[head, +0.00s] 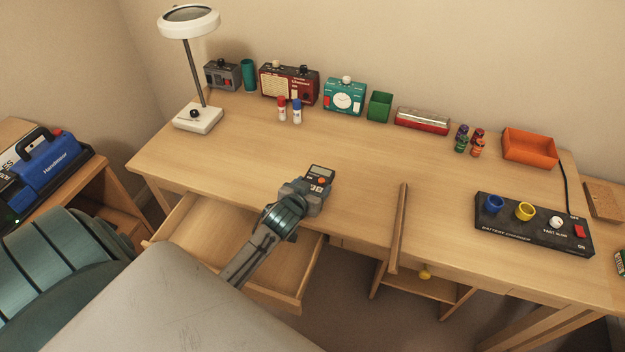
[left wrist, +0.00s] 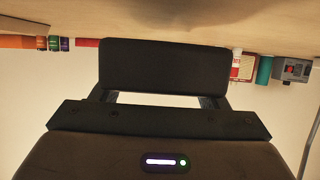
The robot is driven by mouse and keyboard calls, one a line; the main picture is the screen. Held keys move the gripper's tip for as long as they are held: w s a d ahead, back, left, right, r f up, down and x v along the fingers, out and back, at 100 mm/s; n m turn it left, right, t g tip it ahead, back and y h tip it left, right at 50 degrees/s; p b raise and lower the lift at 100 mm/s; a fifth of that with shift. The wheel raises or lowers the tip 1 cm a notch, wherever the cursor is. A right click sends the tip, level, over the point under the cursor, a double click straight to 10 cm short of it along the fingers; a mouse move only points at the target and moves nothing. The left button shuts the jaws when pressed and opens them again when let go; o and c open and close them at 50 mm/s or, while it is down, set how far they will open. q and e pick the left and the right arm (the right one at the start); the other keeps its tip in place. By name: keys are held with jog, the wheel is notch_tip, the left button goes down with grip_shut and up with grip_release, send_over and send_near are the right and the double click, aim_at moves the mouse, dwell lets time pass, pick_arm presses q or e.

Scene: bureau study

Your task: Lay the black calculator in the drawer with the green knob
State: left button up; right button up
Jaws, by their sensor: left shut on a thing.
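The black calculator (head: 321,172) is in my left gripper (head: 305,196), above the front part of the desk top, with its small screen and an orange button showing. In the left wrist view its dark, plain back (left wrist: 165,65) spans the space between the fingers. An open drawer (head: 203,222) sticks out under the desk's left front, below and to the left of the calculator. Its visible floor is bare; my arm covers part of it. No green knob shows, and the drawer's outer front is largely hidden. My right gripper is not in view.
A wooden bar (head: 398,228) crosses the desk's front edge, near a yellow knob (head: 425,272) below. A lamp (head: 197,118) stands at back left. A battery charger (head: 533,224) sits at right. Radios and small boxes line the wall. The middle of the desk (head: 250,150) is clear.

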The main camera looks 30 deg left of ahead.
aim_at(312, 181)
pick_arm(q)
jog(key=shift+w+a, duration=0.35)
jog(key=shift+w, duration=0.3)
jog(key=shift+w+a, duration=0.35)
jog(key=shift+w, duration=0.25)
jog(key=shift+w+a+f+p, duration=0.2)
jog(key=shift+w+f+p, duration=0.1)
jog(key=shift+f+p, duration=0.25)
jog(key=shift+w+a+f+p, duration=0.2)
jog(key=shift+w+f+p, duration=0.15)
jog(key=shift+f, duration=0.75)
jog(key=shift+f, duration=0.25)
jog(key=o, duration=1.1)
